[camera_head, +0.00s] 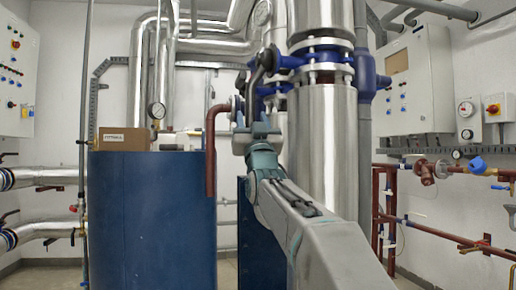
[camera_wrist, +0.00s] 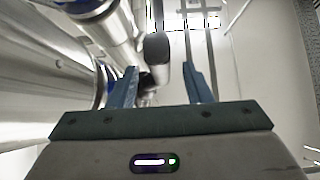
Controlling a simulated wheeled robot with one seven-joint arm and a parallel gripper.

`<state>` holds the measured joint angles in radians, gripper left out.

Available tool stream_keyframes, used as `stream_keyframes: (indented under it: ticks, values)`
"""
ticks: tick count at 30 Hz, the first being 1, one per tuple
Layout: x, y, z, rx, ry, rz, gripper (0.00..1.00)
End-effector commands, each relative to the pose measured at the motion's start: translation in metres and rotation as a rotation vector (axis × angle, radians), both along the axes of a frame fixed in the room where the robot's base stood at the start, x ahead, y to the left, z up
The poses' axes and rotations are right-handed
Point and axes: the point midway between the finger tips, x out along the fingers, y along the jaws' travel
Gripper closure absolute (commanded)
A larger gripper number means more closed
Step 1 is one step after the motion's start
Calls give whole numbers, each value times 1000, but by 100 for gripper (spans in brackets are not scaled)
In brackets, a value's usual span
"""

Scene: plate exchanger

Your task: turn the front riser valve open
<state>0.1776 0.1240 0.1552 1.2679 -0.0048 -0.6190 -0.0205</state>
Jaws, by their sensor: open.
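The riser valve shows in the head view as a blue body (camera_head: 284,62) beside the silver riser pipe. Its dark lever (camera_head: 262,62) slants up and to the right, above my gripper (camera_head: 257,127). My gripper is open, with its fingers pointing up toward the lever. In the wrist view, the rounded dark lever end (camera_wrist: 157,47) appears between the two blue fingers of my gripper (camera_wrist: 160,85), nearer the left one. I see a gap on the right side; whether the left finger touches the lever I cannot tell. My gripper partly hides the valve's lower part in the head view.
The silver riser (camera_head: 322,150) stands just right of my arm. A dark red pipe (camera_head: 211,150) bends down at the left, in front of a blue tank (camera_head: 150,220) with a cardboard box (camera_head: 123,138) on top. A control cabinet (camera_head: 414,85) hangs on the right wall.

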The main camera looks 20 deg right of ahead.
Motion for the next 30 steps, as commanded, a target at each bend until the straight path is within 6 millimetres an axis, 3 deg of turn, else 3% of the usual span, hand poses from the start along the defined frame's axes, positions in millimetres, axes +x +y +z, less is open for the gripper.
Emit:
stream_keyframes:
  ticks: [18, 30]
  values:
    - [-65, 2, -67, -1, 1, -1, 55]
    - [-79, 2, -82, 0, 1, -1, 55]
